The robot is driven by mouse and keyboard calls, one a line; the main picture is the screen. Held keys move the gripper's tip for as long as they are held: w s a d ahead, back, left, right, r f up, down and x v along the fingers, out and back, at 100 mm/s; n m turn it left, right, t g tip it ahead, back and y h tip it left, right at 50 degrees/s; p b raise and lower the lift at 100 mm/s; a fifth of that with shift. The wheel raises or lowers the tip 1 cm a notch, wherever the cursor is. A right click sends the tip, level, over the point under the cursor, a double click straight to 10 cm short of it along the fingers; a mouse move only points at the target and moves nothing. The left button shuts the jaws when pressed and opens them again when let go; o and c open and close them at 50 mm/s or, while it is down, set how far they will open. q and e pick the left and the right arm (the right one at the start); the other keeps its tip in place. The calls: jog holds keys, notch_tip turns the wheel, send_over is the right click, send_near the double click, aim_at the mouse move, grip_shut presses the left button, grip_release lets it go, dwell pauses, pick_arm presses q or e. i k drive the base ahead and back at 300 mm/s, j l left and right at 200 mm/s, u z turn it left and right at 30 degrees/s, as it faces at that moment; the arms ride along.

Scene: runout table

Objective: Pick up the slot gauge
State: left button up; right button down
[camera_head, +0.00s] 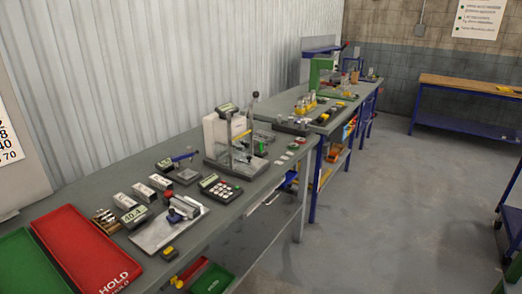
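No object is clearly recognisable as the slot gauge; the measuring tools on the near bench are small, and I cannot tell which one it is. A flat metal plate (160,233) with a red-and-grey fixture (183,206) on it lies near the bench's front edge. A grey device with a small display (134,216) stands just left of it. Several small grey blocks lie in a row behind, one of them a block (146,191). A small black-and-yellow item (169,252) lies at the front edge. Neither of my grippers is in view.
A red HOLD tray (72,236) and a green tray (22,262) lie at the left end of the near bench (236,201). A keypad device (221,188) and a clear-shielded stand (235,145) are farther along. Open grey floor (350,220) lies to the right.

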aim_at(261, 151)
jog(key=i+l, duration=0.35)
jog(key=i+l+u, duration=0.1)
jog(key=i+l, duration=0.3)
jog(key=l, duration=0.15)
jog(key=i+l, duration=0.35)
jog(key=l, duration=0.15)
